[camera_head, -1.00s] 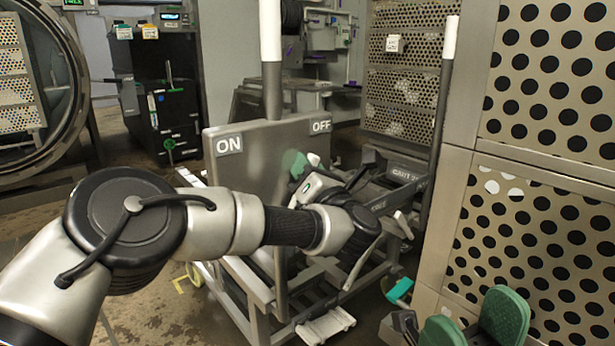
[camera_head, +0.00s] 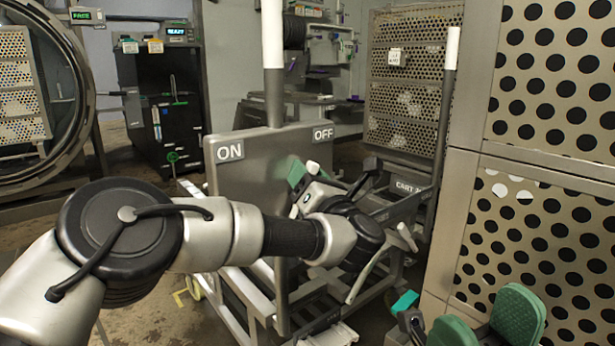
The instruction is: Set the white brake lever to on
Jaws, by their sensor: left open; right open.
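The grey brake plate (camera_head: 240,180) stands on the cart, with an ON label (camera_head: 230,152) at its left and an OFF label (camera_head: 323,134) at its right. A small white tip, which looks like the end of the brake lever (camera_head: 313,167), shows just below OFF. My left gripper (camera_head: 298,173) is at the plate's right side, close to this tip. One green finger pad shows; the wrist hides the rest, and I cannot tell whether it touches the lever. My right gripper (camera_head: 484,322) is open and empty at the bottom right.
The cart frame (camera_head: 240,298) has two upright posts with white grips (camera_head: 272,35) (camera_head: 452,48). A perforated panel (camera_head: 545,220) stands close on the right. A round autoclave door opening (camera_head: 85,95) is at the left, and a black cabinet (camera_head: 165,125) stands behind.

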